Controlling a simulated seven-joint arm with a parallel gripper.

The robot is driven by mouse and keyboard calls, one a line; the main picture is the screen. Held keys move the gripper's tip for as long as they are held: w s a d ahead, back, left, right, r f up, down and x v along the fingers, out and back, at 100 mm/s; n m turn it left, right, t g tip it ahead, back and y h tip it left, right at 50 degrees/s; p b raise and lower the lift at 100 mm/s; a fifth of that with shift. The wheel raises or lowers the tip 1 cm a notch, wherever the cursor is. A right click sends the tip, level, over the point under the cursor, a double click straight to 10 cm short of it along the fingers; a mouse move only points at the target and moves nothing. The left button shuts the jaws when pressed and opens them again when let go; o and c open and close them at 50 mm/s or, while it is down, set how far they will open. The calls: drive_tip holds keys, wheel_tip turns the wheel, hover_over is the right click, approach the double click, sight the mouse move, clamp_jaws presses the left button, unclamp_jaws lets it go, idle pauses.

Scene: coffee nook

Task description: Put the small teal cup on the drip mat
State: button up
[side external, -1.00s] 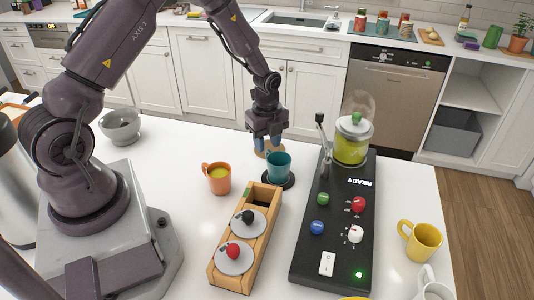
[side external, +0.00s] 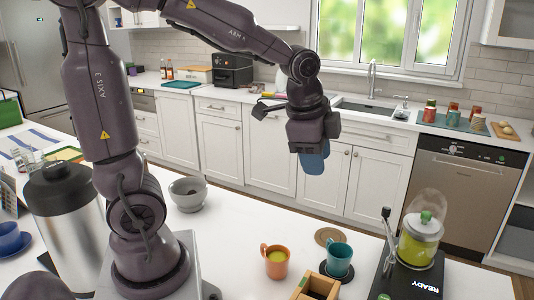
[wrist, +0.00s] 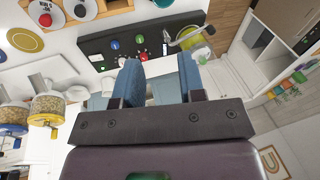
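The small teal cup (side external: 339,257) stands upright on a dark round mat (side external: 348,278), which looks like the drip mat, in the side external view. My gripper (side external: 313,165) is raised well above the counter, up and to the left of the cup in the picture, and is not touching it. In the wrist view my gripper (wrist: 160,80) has its two blue fingers apart with nothing held between them.
An orange cup (side external: 276,264) stands left of the teal cup. A cork coaster (side external: 328,236) lies behind it. A wooden box (side external: 318,287) is in front, and a black machine (side external: 415,280) with a glass jar (side external: 420,240) is at right. A grey bowl (side external: 188,194) is farther left.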

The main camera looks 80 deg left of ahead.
drive_tip(key=s+d+r+n+t+h, duration=0.1)
drive_tip(key=s+d+r+n+t, duration=0.1)
drive_tip(key=s+d+r+n, duration=0.2)
drive_tip(key=s+n, duration=0.3)
drive_tip(key=s, duration=0.3)
drive_tip(key=shift+s+d+n+t, duration=0.15)
drive_tip(key=shift+s+n+t, duration=0.15)
drive_tip(key=shift+s+n, duration=0.1)
idle(0.4)
